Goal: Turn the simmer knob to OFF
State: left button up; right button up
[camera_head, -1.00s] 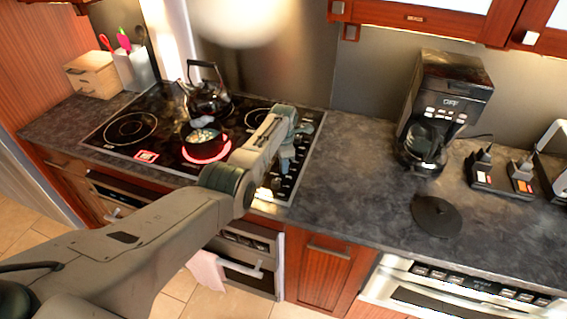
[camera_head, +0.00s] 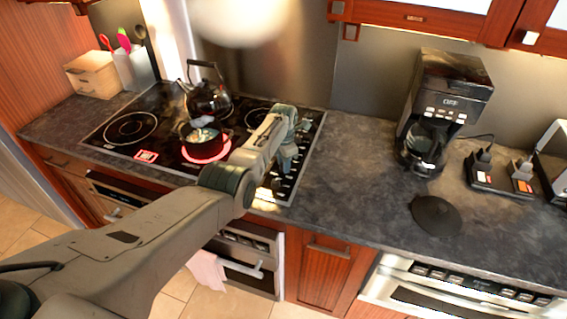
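The black glass cooktop (camera_head: 165,105) is set in the dark counter. Its knobs sit in a strip (camera_head: 292,185) along the right side, partly covered by my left arm and gripper; I cannot tell which one is the simmer knob. My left gripper (camera_head: 285,165) points down over the knob strip, close to the knobs. Its fingertips are small and dark here, so I cannot tell whether it is open, shut or touching a knob. My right gripper is not in view.
A black kettle (camera_head: 207,98) stands behind the pot. A coffee maker (camera_head: 440,110) and a round black lid (camera_head: 436,215) are on the counter to the right. The counter (camera_head: 350,180) between cooktop and coffee maker is clear.

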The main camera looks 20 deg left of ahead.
pick_arm(q)
jog(key=o, duration=0.4)
jog(key=shift+w+r, duration=0.1)
jog(key=shift+r, duration=0.05)
jog(key=shift+c, duration=0.2)
notch_tip(320, 180, up, 11)
jog(key=b, duration=0.2)
jog(key=shift+f, duration=0.25)
